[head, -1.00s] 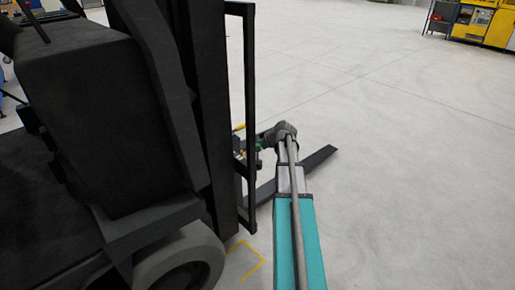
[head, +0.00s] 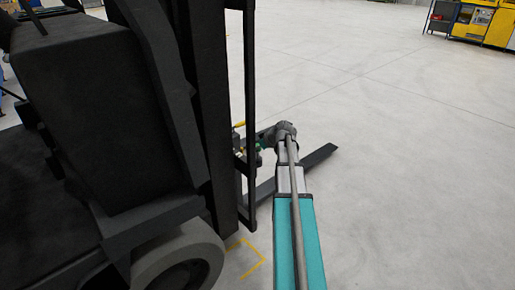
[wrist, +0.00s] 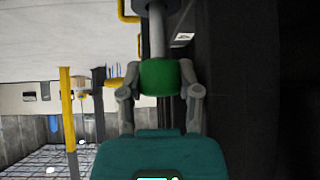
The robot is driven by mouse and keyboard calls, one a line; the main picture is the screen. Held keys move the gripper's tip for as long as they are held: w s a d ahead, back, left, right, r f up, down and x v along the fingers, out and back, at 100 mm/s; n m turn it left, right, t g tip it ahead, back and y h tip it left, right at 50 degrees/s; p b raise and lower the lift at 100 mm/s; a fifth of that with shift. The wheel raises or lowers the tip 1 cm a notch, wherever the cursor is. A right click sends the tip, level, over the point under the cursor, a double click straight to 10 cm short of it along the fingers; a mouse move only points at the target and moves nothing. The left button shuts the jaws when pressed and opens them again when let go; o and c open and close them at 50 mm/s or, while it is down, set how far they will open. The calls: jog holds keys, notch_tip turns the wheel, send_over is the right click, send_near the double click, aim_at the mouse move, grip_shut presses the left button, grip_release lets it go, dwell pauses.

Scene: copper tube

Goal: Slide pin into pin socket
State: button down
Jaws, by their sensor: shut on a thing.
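The pin (wrist: 157,35) is a silver rod with a green grip (wrist: 159,77). My gripper (wrist: 160,84) is shut on the green grip, with one finger on each side of it. The rod points away from my gripper, up in the wrist view. Its far end meets or passes behind a dark round part (wrist: 155,6) at the top edge, perhaps the pin socket; I cannot tell whether the rod is inside it. In the head view the green grip (head: 258,147) shows small beside the forklift mast, and the socket cannot be made out.
A black forklift (head: 95,95) fills the left of the head view, its mast frame (head: 250,90) close to my gripper. A fork (head: 315,160) lies low beyond my arm. Yellow bars (wrist: 67,120) stand left in the wrist view. Open floor (head: 400,170) lies to the right.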

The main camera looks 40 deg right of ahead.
jog(key=shift+f+b, duration=0.35)
jog(key=shift+f, duration=0.05)
jog(key=shift+c, duration=1.1)
grip_release()
jog(key=shift+r, duration=0.1)
notch_tip(320, 180, up, 10)
jog(key=p, duration=1)
jog(key=shift+r, duration=0.1)
jog(key=shift+s, duration=0.1)
dwell(0.3)
